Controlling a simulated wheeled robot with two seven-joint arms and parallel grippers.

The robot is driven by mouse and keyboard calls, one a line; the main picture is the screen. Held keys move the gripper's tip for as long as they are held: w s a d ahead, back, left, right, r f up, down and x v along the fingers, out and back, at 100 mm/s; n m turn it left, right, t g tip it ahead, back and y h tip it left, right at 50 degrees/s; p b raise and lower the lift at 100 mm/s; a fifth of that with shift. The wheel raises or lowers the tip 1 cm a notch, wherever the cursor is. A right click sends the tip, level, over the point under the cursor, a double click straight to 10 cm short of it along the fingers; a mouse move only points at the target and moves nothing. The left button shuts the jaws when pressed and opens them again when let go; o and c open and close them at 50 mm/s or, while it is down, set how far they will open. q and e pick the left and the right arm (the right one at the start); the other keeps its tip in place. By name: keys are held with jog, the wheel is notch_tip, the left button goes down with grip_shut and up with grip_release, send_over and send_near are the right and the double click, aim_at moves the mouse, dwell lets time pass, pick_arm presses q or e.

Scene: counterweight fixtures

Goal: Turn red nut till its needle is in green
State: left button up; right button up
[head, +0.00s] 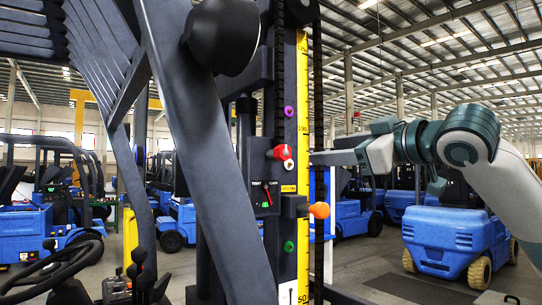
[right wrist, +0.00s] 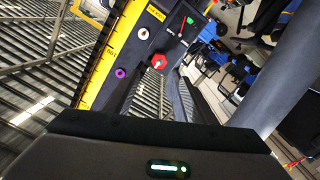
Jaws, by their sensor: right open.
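The red nut (head: 281,152) sits on the dark mast, left of the yellow scale. It also shows in the right wrist view (right wrist: 158,61), beyond the dark gripper body. Below it in the head view is a small black gauge (head: 266,197) with a red needle and a bit of green. The gauge also shows in the right wrist view (right wrist: 182,27). My left gripper is not in view.
A purple knob (head: 289,111) is above the nut, a green knob (head: 289,246) below. An orange knob (head: 319,210) sticks out right of the yellow scale (head: 303,130). A thick dark slanted beam (head: 205,150) stands to the left. Blue forklifts (head: 455,235) are behind.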

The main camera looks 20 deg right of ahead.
aim_at(286, 151)
jog(key=p+x, duration=0.2)
jog(key=x, duration=0.3)
jog(key=p+x, duration=0.2)
jog(key=x, duration=0.3)
jog(key=p+x, duration=0.3)
jog(key=x, duration=0.2)
jog(key=shift+w+a+r, duration=0.2)
jog(key=shift+w+r, duration=0.1)
pick_arm(q)
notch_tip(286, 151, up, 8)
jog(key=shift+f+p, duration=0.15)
jog(key=shift+p, duration=0.15)
pick_arm(e)
jog(key=shift+w+a+f, duration=0.15)
jog(key=shift+w+a, duration=0.05)
jog(key=shift+w, duration=0.45)
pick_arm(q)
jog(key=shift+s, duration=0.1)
pick_arm(e)
jog(key=c, duration=1)
